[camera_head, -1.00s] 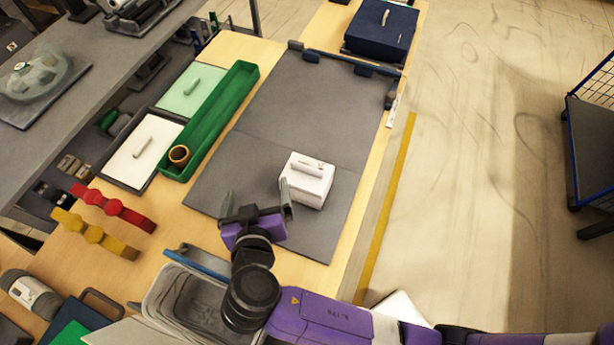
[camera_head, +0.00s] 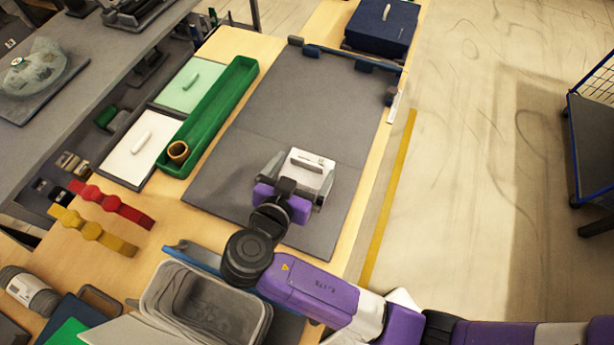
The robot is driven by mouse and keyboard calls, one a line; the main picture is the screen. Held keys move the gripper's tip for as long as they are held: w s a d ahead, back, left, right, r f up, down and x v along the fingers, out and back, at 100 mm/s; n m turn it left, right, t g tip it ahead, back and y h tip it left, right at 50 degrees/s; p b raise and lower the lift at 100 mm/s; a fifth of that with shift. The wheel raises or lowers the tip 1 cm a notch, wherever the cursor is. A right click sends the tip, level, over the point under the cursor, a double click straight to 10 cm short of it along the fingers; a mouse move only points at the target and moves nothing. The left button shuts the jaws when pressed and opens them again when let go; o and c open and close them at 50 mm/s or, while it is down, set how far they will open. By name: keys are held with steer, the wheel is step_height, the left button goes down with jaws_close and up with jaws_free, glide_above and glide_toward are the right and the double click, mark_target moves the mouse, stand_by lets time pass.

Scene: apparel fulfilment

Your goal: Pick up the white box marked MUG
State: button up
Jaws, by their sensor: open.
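The white box (camera_head: 308,171) sits on the dark grey mat (camera_head: 297,105), towards its near right part. It has a raised strip on top with small dark print, too small to read. My gripper (camera_head: 297,183) is open, with one finger at the left of the box and the other at its right. The near face of the box is partly hidden by my gripper. I cannot tell whether the fingers touch the box.
A green tray (camera_head: 222,106) holding a brown ring-shaped item (camera_head: 178,151) lies left of the mat. Red (camera_head: 110,204) and yellow (camera_head: 92,231) strap-like items lie further left. A grey bin (camera_head: 205,300) stands in front. A dark blue box (camera_head: 382,27) is at the back.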

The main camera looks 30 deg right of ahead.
steer(key=shift+w+d+f, duration=0.2)
steer(key=shift+w+d, duration=0.1)
steer(key=shift+d, duration=0.15)
steer(key=c, duration=2.1)
jaws_close()
steer(key=shift+r, duration=0.15)
